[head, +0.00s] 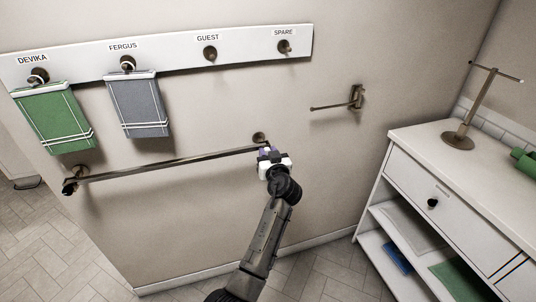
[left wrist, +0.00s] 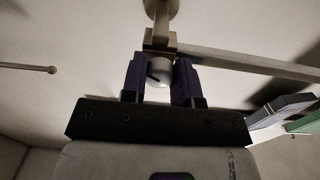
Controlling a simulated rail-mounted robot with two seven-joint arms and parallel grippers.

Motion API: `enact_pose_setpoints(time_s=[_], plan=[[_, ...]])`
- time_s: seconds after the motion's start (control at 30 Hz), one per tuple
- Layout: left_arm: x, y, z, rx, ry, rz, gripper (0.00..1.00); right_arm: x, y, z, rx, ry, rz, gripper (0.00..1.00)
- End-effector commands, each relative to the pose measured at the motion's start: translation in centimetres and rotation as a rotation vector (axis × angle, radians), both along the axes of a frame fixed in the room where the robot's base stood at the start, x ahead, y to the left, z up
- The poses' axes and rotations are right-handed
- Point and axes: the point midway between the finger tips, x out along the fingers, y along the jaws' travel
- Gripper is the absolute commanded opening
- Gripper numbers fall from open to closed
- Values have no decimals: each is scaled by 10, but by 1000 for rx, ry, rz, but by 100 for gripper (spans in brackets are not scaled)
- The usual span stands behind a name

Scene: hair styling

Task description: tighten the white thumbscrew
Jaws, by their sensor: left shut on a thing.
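The white thumbscrew (left wrist: 159,70) sits at the underside of the towel bar's end bracket, a rounded white knob in the left wrist view. My left gripper (left wrist: 161,82) is shut on it, with one dark purple finger on each side. In the head view my left gripper (head: 267,154) is at the right end of the long metal towel bar (head: 175,164), just below its wall mount (head: 259,138). The thumbscrew is hidden there behind the gripper. My right gripper is not in view.
Above hang a green towel (head: 55,118) and a grey towel (head: 138,105) on a labelled peg board (head: 180,57). A small wall holder (head: 355,97) is to the right. A white cabinet (head: 407,166) stands further right. The wall around the gripper is clear.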

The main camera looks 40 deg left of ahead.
Motion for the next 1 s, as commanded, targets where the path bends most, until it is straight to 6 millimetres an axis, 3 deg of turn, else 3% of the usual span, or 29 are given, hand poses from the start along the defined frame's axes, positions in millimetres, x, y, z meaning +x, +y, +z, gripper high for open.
enact_pose_setpoints(time_s=[0.17,0.57,1.0], plan=[[0,0,0,0,0,0,5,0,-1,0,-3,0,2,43],[0,0,0,65,95,-1,5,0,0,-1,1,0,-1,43],[0,0,2,287,428,-1,5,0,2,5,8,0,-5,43]])
